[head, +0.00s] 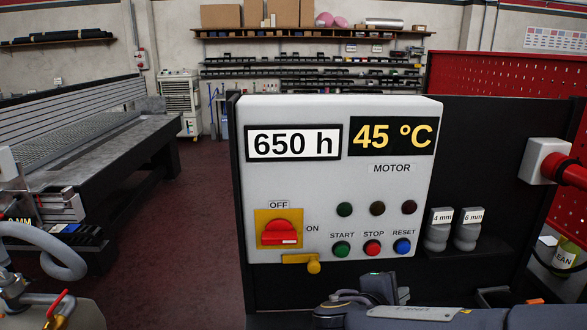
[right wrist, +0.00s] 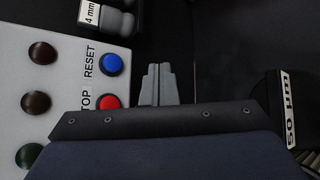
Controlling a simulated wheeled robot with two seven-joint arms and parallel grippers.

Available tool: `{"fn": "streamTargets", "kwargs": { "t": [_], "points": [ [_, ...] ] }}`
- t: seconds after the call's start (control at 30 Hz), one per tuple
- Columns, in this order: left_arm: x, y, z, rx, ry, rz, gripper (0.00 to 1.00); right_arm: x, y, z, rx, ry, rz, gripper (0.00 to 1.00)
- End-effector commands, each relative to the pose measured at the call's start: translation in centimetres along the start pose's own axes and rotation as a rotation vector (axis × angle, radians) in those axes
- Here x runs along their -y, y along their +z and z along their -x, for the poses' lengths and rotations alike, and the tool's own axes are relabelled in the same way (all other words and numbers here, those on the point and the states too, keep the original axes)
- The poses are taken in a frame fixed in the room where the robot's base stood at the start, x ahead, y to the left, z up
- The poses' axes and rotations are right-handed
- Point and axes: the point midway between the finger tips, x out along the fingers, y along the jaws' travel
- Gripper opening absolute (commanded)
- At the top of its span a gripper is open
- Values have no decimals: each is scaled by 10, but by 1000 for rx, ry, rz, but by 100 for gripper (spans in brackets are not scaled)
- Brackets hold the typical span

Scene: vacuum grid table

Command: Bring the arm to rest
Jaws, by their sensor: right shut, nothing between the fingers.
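My right arm comes in at the bottom right of the head view, folded low in front of the control box (head: 340,185). My right gripper (head: 378,288) is at the bottom centre there, below the box's lower edge. In the right wrist view its grey fingers (right wrist: 160,84) are closed together with nothing between them. They appear beside the blue RESET button (right wrist: 111,64) and the red STOP button (right wrist: 108,101); I cannot tell the gap in depth. My left gripper does not show.
The box carries a red rotary switch (head: 281,233) and a green START button (head: 341,249). Two grey fittings (head: 468,229) stand right of it. A grid table (head: 75,135) is at left, a grey hose (head: 50,245) at lower left. The floor (head: 185,220) between is clear.

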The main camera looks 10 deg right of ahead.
Motion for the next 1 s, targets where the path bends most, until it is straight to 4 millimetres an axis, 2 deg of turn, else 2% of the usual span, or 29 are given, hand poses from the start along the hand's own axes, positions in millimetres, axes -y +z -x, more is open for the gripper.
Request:
{"fn": "streamTargets", "kwargs": {
  "t": [0.03,0.1,0.17,0.2,0.3,0.4,0.53,0.7,0.83,1.0],
  "points": [
    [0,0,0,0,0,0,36,20,18,-8,-2,-106,-57,0],
    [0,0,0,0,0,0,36,55,41,-12,-18,-283,-157,0],
    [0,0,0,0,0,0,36,88,56,-8,-42,-441,-262,0],
    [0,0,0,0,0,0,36,107,62,-3,-60,-540,-337,0],
    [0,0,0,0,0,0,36,148,72,19,-112,-767,-542,0],
    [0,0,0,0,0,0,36,173,72,48,-178,-960,-776,0],
    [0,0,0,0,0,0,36,183,65,83,-267,-1144,-1080,0],
    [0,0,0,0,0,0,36,175,56,110,-361,-1264,-1369,0],
    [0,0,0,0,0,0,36,170,54,118,-394,-1297,-1468,0],
    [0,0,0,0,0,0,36,169,53,120,-400,-1305,-1483,0]
  ]
}}
